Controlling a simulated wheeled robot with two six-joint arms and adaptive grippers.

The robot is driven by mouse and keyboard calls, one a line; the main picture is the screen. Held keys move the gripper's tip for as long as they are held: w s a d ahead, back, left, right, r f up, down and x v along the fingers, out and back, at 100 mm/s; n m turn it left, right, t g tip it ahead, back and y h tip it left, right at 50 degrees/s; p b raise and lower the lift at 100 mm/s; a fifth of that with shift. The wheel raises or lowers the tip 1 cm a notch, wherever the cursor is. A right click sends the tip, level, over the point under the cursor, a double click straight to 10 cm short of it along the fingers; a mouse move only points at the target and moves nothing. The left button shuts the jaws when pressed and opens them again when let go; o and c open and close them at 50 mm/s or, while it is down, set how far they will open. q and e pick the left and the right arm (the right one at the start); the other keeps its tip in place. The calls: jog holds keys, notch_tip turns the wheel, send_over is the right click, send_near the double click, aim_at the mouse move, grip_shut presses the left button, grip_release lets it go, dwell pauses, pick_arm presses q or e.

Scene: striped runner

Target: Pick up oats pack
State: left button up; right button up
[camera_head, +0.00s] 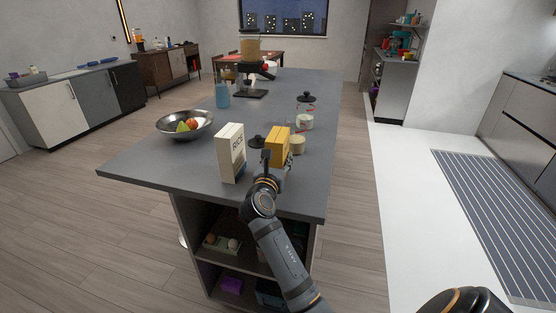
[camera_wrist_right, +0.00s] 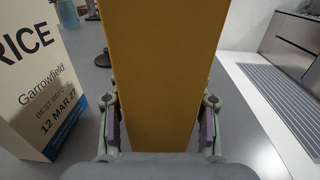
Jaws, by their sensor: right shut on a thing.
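A yellow box (camera_head: 280,143), apparently the oats pack, stands upright near the front right part of the grey island. Its lettering cannot be read. My right gripper (camera_head: 269,163) is on its near side, shut on it. In the right wrist view the plain yellow-brown face of the pack (camera_wrist_right: 162,60) fills the middle, with a finger of the right gripper (camera_wrist_right: 160,128) along each side. Whether the pack touches the counter cannot be told. My left gripper is not in view.
A white rice box (camera_head: 230,153) stands just left of the pack. A fruit bowl (camera_head: 170,128) and blue bottle (camera_head: 222,96) stand farther left. The island (camera_head: 300,190) is clear at its front right corner.

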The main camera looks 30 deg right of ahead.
notch_tip(320, 180, up, 28)
jog(key=p, duration=0.4)
jog(key=shift+f, duration=0.15)
dwell(0.4)
